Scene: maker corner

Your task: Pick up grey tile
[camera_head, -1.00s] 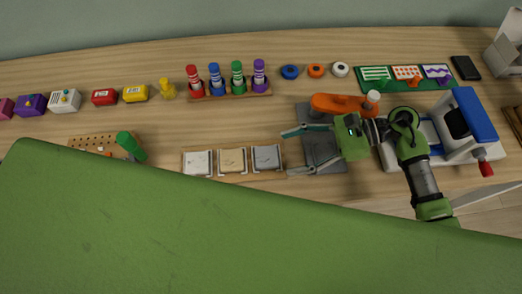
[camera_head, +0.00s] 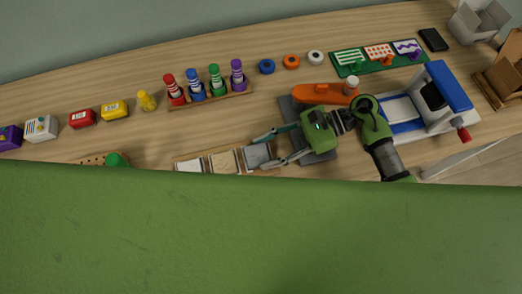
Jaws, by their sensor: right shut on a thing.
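The grey tile (camera_head: 257,155) is the rightmost of three tiles in a wooden holder (camera_head: 207,154) on the table. A beige tile (camera_head: 224,161) and a whitish tile (camera_head: 189,165) sit to its left. My right gripper (camera_head: 266,151) reaches in from the right, with one finger at the tile's far edge and the other at its near right side. It is shut on the grey tile, which still appears level with the row. The near edge of the holder is hidden by the large green surface in front. My left gripper does not show.
A marker rack (camera_head: 211,98) stands behind the tiles. A blue and white machine (camera_head: 432,100) is on the right. Open wood lies between the tiles and the marker rack.

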